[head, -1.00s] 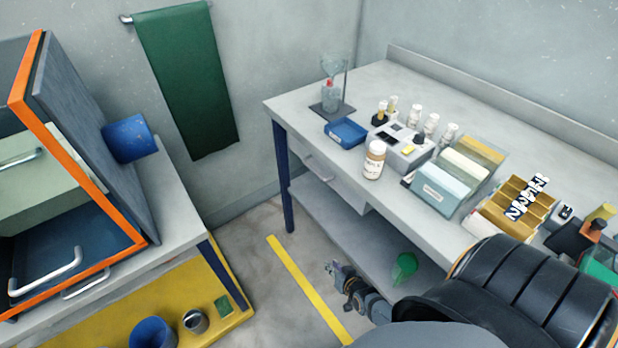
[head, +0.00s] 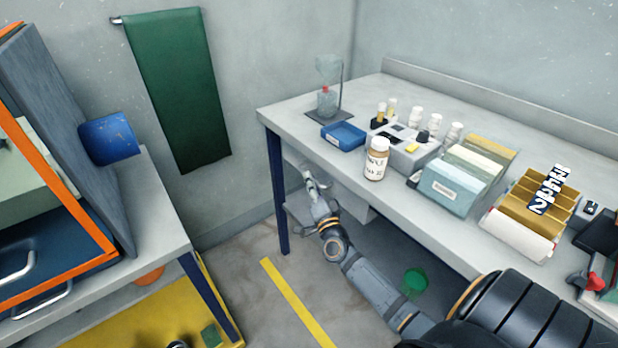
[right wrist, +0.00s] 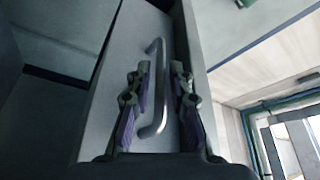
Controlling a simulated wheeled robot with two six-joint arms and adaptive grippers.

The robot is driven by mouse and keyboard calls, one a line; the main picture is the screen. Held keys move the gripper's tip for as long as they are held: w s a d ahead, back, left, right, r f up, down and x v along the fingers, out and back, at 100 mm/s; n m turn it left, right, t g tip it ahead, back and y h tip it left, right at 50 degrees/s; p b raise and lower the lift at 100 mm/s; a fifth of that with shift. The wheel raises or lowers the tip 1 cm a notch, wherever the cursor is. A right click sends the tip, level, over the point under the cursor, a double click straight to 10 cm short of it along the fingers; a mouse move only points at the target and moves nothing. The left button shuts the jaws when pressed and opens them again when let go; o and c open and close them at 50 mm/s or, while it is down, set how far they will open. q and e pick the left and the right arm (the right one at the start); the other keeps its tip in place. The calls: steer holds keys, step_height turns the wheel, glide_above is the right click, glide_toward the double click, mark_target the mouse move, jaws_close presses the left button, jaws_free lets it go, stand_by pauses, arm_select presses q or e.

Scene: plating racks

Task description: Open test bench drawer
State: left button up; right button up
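The test bench (head: 285,118) stands at the right with a pale grey drawer (head: 352,197) under its top. The drawer looks shut, though my arm covers part of its front. My right gripper (head: 309,181) is at the drawer front in the head view. In the right wrist view the bar handle (right wrist: 157,88) stands out from the drawer front (right wrist: 128,42). My right gripper (right wrist: 160,72) is open, with one finger on each side of the handle and gaps showing on both sides. My left gripper is not in view.
On the bench top are a blue tray (head: 343,136), a labelled bottle (head: 376,160), a file box (head: 452,190) and a glass apparatus (head: 327,98). A green object (head: 414,281) sits below. At left stands another table (head: 163,215) with an orange-edged cabinet.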

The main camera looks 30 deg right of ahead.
steer(key=shift+x, duration=1.25)
steer(key=shift+c, duration=0.3)
jaws_close()
